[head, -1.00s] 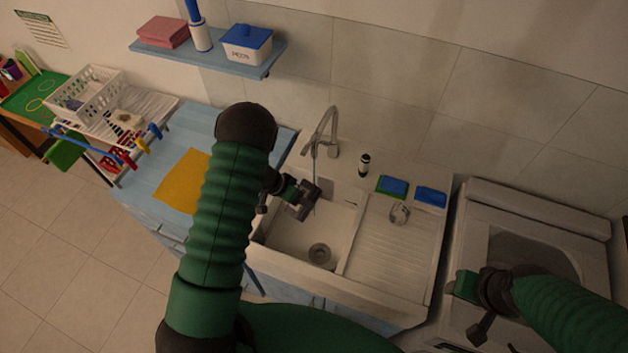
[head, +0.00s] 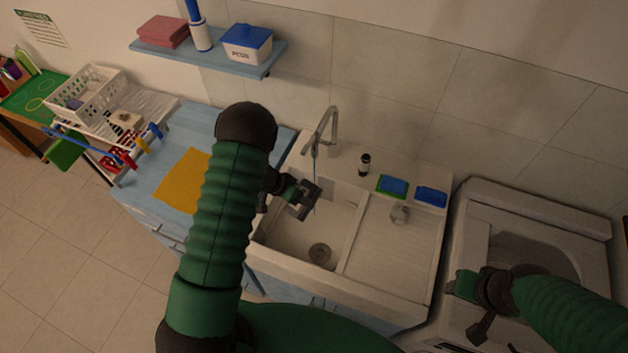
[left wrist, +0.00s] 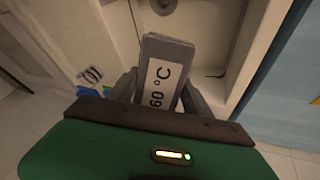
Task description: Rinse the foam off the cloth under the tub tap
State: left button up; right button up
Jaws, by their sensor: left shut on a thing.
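My left gripper (head: 303,198) is at the back left of the white sink basin (head: 285,238), below the curved tap (head: 322,130). A white label reading "60 °C" faces the left wrist camera. A thin pale line, seemingly running water, drops from the spout beside the gripper; whether it hits the cloth is unclear. I see no foam on the cloth's visible side. My right gripper (head: 462,287) is at the lower right, over the white machine; its jaws are not clear.
The drain (head: 320,253) lies in the basin. A ribbed board (head: 390,250) is to its right, with a small shiny item (head: 400,214). A yellow mat (head: 182,180) lies on the blue counter.

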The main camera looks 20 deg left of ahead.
pick_arm(q)
jog(key=shift+s+r+p, duration=0.25)
jog(key=shift+r+p, duration=0.1)
jog(key=shift+p, duration=0.05)
jog(key=s+r+p, duration=0.1)
jog(key=s, duration=0.1)
jog(key=s+r+p, duration=0.2)
jog(key=shift+a+r, duration=0.1)
jog(key=shift+s+r, duration=0.1)
jog(key=shift+s, duration=0.2)
